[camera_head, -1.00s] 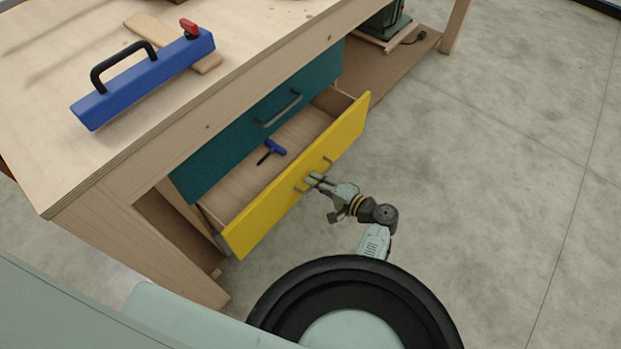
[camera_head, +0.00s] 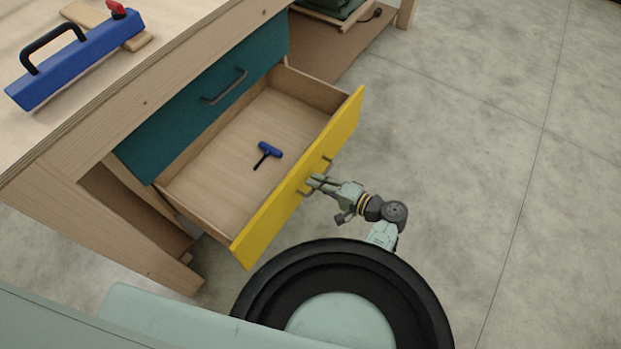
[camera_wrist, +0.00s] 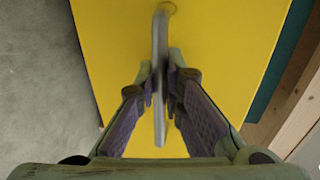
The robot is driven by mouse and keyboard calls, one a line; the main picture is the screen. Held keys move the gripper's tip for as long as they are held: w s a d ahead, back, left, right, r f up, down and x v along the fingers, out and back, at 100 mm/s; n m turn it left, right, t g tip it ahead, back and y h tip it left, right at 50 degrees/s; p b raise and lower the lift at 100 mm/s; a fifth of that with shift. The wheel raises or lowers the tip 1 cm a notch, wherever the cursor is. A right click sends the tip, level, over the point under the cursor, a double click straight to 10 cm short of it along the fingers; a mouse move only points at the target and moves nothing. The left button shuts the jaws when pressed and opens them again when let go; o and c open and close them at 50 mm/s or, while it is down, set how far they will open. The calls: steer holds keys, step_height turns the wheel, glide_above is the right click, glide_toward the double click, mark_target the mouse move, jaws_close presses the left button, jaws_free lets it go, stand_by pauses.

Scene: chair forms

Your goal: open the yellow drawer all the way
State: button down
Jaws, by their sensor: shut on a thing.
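The yellow drawer (camera_head: 300,180) is pulled well out from under the workbench, and its wooden inside is in plain view. A blue-handled tool (camera_head: 268,151) lies on the drawer's bottom. My gripper (camera_head: 314,183) is at the handle on the outside of the yellow front. In the wrist view the grey handle bar (camera_wrist: 160,75) runs upright between the two fingers of my gripper (camera_wrist: 160,90), which are shut on it. Part of the handle is hidden by the fingers in the head view.
A shut teal drawer (camera_head: 195,115) is above the yellow one. On the benchtop (camera_head: 160,75) lie a blue tool with a black handle (camera_head: 75,60) and a wooden piece (camera_head: 90,14). The workbench leg (camera_head: 120,235) stands at left. The concrete floor (camera_head: 470,190) at right is clear.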

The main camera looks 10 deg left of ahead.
steer(key=shift+s+d, duration=0.15)
steer(key=shift+d, duration=0.1)
steer(key=c, duration=1.7)
jaws_free()
steer(key=v, duration=1.2)
